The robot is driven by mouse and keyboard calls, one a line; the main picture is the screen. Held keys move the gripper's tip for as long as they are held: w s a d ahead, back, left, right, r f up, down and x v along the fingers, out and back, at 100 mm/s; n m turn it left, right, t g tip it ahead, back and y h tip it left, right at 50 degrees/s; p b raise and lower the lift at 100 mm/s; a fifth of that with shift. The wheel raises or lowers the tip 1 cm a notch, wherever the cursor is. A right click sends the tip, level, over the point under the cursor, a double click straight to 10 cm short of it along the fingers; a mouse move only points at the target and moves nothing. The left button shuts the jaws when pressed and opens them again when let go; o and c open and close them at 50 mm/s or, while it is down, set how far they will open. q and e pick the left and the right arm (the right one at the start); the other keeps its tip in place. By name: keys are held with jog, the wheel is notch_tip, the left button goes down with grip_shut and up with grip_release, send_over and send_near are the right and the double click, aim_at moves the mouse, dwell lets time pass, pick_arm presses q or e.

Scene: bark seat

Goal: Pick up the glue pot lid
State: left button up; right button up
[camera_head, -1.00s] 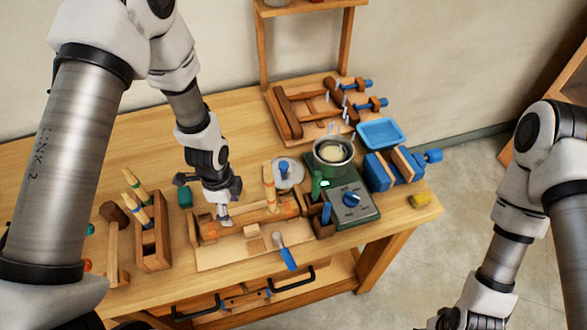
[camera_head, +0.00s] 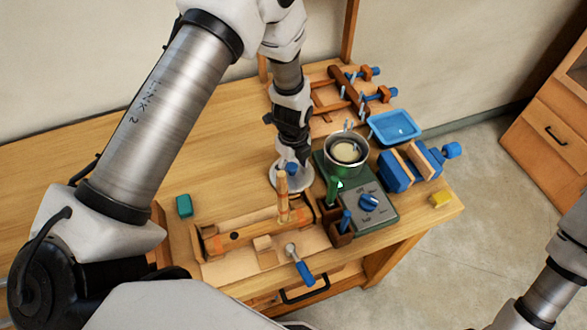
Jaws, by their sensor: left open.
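The glue pot lid (camera_head: 284,183) is a pale metal disc with a blue knob, lying on the bench just left of the green glue heater. My left gripper (camera_head: 291,158) is open and points down over the lid, with its fingers close around or just above the knob; the exact gap is too small to tell. The glue pot (camera_head: 347,153) stands uncovered on the heater (camera_head: 376,206), with pale glue inside. Only part of my right arm shows at the lower right edge; its gripper is not visible.
An upright wooden-handled tool (camera_head: 282,192) stands close in front of the lid. A small holder with green and blue handles is right of it. A blue tray (camera_head: 394,127) and blue clamp (camera_head: 412,166) stand to the right. The bench left of the lid is clear.

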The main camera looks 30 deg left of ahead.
aim_at(293, 167)
pick_arm(q)
jog(key=shift+w+a+f, duration=0.15)
jog(key=shift+f, duration=0.45)
jog(key=shift+s+r, duration=0.15)
jog(key=shift+s, duration=0.05)
jog(key=c, duration=0.4)
grip_shut()
jog(key=shift+r, duration=0.1)
jog(key=shift+w+r, duration=0.1)
jog(key=shift+r, duration=0.2)
notch_tip(293, 167, up, 9)
jog(key=b, duration=0.2)
jog(key=shift+b, duration=0.35)
